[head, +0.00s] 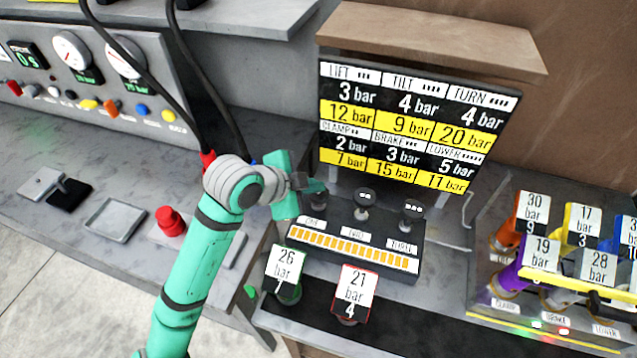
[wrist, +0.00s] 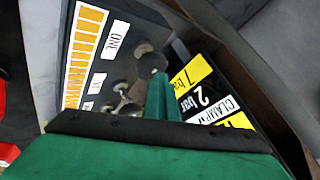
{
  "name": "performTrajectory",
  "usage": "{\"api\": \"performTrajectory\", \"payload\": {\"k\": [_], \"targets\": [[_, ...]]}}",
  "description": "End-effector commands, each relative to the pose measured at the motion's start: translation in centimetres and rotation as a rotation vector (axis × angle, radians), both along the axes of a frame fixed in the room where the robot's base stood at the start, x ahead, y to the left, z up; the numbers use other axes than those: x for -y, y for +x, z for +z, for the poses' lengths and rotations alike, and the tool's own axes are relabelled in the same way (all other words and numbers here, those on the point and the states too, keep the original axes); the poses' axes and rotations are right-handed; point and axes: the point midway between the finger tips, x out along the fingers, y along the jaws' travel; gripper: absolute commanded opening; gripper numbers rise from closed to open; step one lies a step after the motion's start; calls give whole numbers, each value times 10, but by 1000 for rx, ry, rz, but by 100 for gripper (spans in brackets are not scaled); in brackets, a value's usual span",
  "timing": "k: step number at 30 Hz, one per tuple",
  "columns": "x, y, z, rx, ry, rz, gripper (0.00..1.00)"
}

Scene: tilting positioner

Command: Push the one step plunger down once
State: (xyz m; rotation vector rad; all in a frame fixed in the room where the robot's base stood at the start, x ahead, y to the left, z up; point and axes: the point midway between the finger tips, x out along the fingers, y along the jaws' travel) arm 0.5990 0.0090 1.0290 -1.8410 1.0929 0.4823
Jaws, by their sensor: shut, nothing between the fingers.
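The box with the plungers (head: 350,262) is dark, with a row of orange bars and several white labels. The leftmost label appears to read ONE. The one step plunger (wrist: 150,62) shows as a grey knob beside the ONE label in the wrist view. In the head view it is largely hidden by my gripper. My gripper (head: 320,187) is shut and empty, above the box's left end, close to that plunger. Its teal finger (wrist: 163,98) shows beside the knob in the wrist view; I cannot tell whether they touch. Two other black-topped plungers, the middle one (head: 365,199) and the right one (head: 411,209), stand upright.
A board of bar values (head: 405,128) stands close behind the box. Tagged green (head: 288,291) and red (head: 348,318) parts stand in front. A red button (head: 171,220) is on the left bench. A case with colored tagged parts (head: 540,310) is at right.

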Motion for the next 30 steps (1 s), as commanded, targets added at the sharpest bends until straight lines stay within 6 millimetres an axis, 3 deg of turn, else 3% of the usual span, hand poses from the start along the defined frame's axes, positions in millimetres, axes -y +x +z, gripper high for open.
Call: {"api": "performTrajectory", "payload": {"k": [22, 30], "targets": [[0, 0, -7, -3, 1, 1, 0], [0, 0, 1, -3, 2, -1, 0]]}}
